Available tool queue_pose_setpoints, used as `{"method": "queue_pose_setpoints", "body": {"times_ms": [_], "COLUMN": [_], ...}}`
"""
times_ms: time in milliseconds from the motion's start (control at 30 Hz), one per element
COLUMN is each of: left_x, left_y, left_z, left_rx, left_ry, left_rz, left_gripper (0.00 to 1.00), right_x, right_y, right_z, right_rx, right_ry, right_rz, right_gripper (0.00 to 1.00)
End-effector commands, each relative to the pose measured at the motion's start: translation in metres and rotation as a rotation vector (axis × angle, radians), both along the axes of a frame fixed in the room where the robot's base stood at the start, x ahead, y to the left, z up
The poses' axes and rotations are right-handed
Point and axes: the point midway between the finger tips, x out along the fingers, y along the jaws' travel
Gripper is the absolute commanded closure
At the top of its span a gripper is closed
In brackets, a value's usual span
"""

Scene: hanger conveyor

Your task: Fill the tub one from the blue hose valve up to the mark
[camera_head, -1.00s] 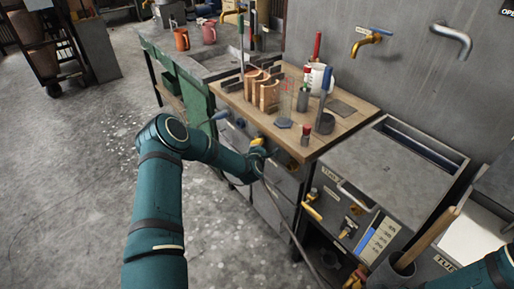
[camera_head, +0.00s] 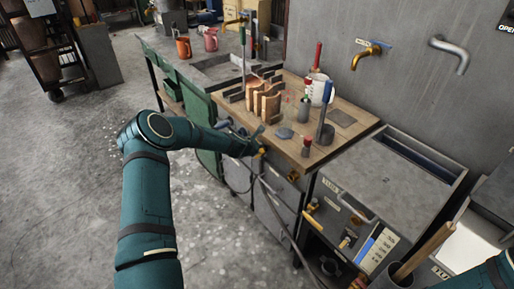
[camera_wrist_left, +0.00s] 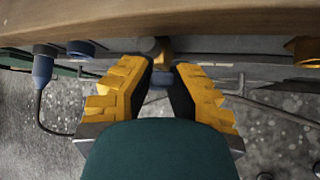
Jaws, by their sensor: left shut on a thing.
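My left gripper (camera_wrist_left: 163,68) is at the front edge of the wooden bench, its yellow fingers around a small blue part (camera_wrist_left: 160,78) below a brass fitting (camera_wrist_left: 165,48). The part looks like the blue hose valve, mostly hidden by the fingers. In the head view the gripper (camera_head: 259,151) is small and partly hidden by my forearm. A grey tub (camera_head: 384,186) with a label too small to read clearly stands right of the bench. Its front has a yellow-handled valve (camera_head: 312,205) and a white-and-blue level gauge (camera_head: 376,247). The water level cannot be told. My right gripper is out of view.
The wooden bench (camera_head: 345,137) holds bottles, brown clamp-like blocks and a white jug (camera_head: 319,88). Two wall taps, one brass (camera_head: 369,51), are behind. A dark hose or rod runs below the bench front. A blue plug (camera_wrist_left: 43,66) hangs left of the gripper.

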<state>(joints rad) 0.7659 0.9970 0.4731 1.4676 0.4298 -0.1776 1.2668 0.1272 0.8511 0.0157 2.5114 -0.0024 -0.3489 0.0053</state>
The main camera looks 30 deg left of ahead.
Motion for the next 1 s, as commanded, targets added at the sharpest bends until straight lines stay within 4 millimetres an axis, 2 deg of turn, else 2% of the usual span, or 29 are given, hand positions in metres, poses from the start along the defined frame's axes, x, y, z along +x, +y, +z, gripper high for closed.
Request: {"method": "queue_pose_setpoints", "body": {"times_ms": [567, 600, 667, 1000], "left_x": [-0.0002, -0.0003, -0.0003, -0.0012], "left_y": [0.0001, 0.0001, 0.0, 0.0004], "left_z": [-0.0008, -0.0009, -0.001, 0.0007], "left_rx": [-0.027, -0.027, -0.027, -0.027], "left_ry": [0.014, 0.014, 0.014, 0.012], "left_rz": [0.0, 0.0, 0.0, 0.0], "left_gripper": [1.0, 0.72, 0.52, 0.52], "right_x": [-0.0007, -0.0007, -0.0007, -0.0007], "right_y": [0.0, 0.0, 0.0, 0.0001], "right_z": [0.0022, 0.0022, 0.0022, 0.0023], "right_rx": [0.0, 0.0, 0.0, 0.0], "right_ry": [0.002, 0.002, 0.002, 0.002], "right_rz": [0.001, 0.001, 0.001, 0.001], "right_gripper": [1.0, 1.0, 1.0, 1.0]}}
